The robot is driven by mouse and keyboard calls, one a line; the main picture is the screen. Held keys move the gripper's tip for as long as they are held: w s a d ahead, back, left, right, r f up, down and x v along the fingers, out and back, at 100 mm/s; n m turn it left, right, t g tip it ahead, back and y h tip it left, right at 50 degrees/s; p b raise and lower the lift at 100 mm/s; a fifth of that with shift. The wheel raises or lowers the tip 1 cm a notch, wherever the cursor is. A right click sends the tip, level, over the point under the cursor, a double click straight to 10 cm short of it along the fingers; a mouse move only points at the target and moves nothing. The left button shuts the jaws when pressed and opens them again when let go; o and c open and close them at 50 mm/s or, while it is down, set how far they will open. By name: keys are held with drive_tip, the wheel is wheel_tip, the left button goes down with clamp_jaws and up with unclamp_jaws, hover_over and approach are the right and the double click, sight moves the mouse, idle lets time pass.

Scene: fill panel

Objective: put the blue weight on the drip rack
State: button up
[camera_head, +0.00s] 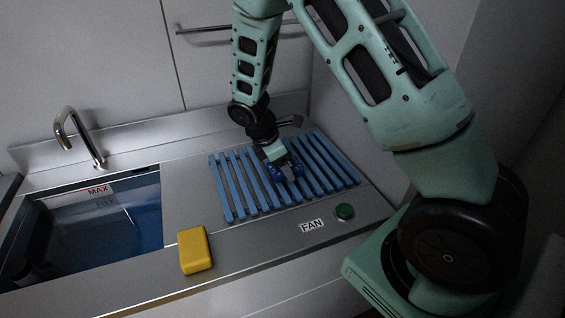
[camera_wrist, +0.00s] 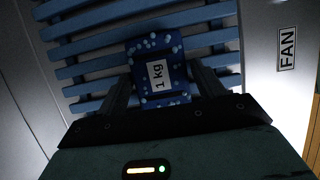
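The blue weight (camera_wrist: 160,97) carries a white "1 kg" label and pale droplets on its face. In the head view the weight (camera_head: 289,173) is at the slats of the blue drip rack (camera_head: 228,190), over its middle. My gripper (camera_head: 282,170) points down at the rack with its fingers at the weight. In the wrist view the gripper (camera_wrist: 160,80) has one finger along each side of the weight, seemingly touching it. The rack's slats (camera_wrist: 90,45) show behind the weight. I cannot tell whether the weight's underside touches the slats.
A sink basin (camera_head: 100,228) with water and a "MAX" mark lies left, with a tap (camera_head: 80,138) behind it. A yellow block (camera_head: 194,249) sits on the counter's front. A green button (camera_head: 345,211) and "FAN" label (camera_head: 312,225) are right of it. A wall stands behind.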

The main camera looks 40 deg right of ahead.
drive_tip(key=shift+o, duration=0.6)
drive_tip(key=shift+r, duration=0.1)
drive_tip(key=shift+a+r, duration=0.1)
drive_tip(key=shift+r, duration=0.15)
drive_tip(key=v, duration=1.1)
drive_tip(key=s+a+r+m+y, duration=0.3)
drive_tip(key=s+a, duration=0.6)
drive_tip(key=a, duration=0.3)
drive_tip(key=s+a+m+y, duration=0.1)
drive_tip(key=s+a, duration=0.3)
drive_tip(key=s, duration=0.4)
drive_tip(key=s+a+r+m+t+y, duration=0.1)
drive_tip(key=s+a+m, duration=0.2)
drive_tip(key=s, duration=0.5)
drive_tip(key=shift+s+a+r, duration=0.35)
drive_tip(key=shift+s+a, duration=0.05)
drive_tip(key=shift+c, duration=0.3)
